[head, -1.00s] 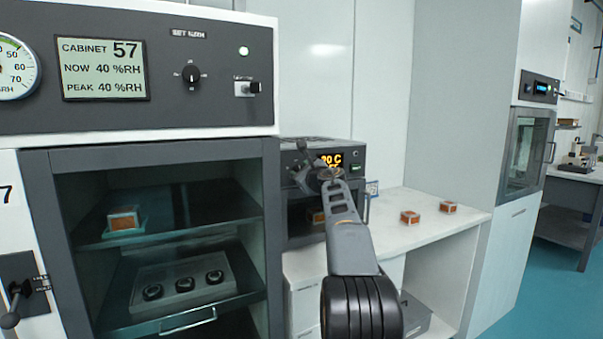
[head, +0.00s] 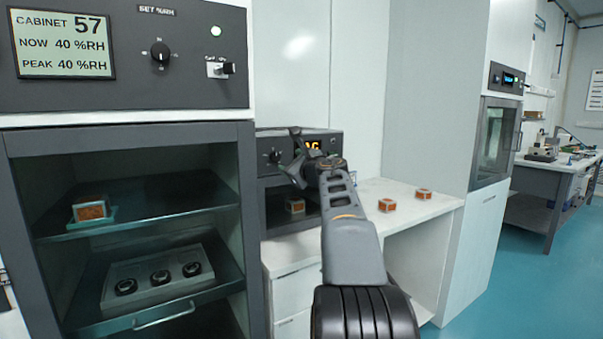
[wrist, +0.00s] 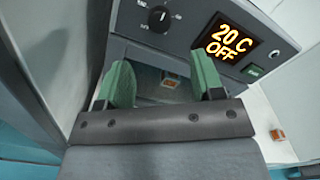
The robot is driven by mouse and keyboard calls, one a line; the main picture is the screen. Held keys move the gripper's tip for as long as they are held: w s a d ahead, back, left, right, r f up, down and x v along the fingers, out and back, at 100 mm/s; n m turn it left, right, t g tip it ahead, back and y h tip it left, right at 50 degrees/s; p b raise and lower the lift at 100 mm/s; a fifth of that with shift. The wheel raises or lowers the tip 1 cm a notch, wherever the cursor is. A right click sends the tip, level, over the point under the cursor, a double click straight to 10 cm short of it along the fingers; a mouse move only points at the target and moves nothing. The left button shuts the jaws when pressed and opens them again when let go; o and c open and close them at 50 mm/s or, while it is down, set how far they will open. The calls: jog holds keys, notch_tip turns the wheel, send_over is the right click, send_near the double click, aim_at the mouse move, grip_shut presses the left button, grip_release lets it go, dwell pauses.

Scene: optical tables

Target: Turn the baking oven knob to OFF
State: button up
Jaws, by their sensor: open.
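The baking oven (head: 264,193) is a small dark unit on the white bench behind my arm. Its black knob (head: 275,156) is at the left of its front panel and also shows near the top of the wrist view (wrist: 159,19). The wrist view shows the oven display (wrist: 229,40) reading "20 C" and "OFF" in orange. My gripper (wrist: 163,77) is open and empty, with green fingers below the knob in that view and apart from it. In the head view my gripper (head: 297,158) is in front of the oven panel, and hides part of the display.
A humidity cabinet (head: 125,136) with its own knob (head: 160,52) and shelves stands close at the left. Orange-topped small boxes (head: 387,205) (head: 424,194) sit on the bench (head: 375,188). Another wall oven (head: 492,140) is at the right. The teal floor at right is clear.

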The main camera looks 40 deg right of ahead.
jog(key=shift+s+a+b, duration=0.15)
jog(key=shift+s, duration=1.05)
jog(key=shift+s+a+b, duration=0.15)
jog(key=shift+s, duration=1.05)
jog(key=s+a+r+m+g+h+p, duration=0.15)
jog(key=a+m+p, duration=0.4)
jog(key=m, duration=0.55)
jog(key=a+r+m+g+h+p, duration=0.15)
jog(key=a+m+h+p, duration=0.35)
jog(key=m, duration=0.6)
jog(key=s+a+f+m+g+y+p, duration=0.9)
jog(key=s+a+f+m+g+p, duration=0.2)
jog(key=s+a+f+m, duration=0.5)
jog(key=s+a+m+p, duration=0.1)
jog(key=s+a+m, duration=0.1)
jog(key=m, duration=0.1)
jog(key=shift+a, duration=0.3)
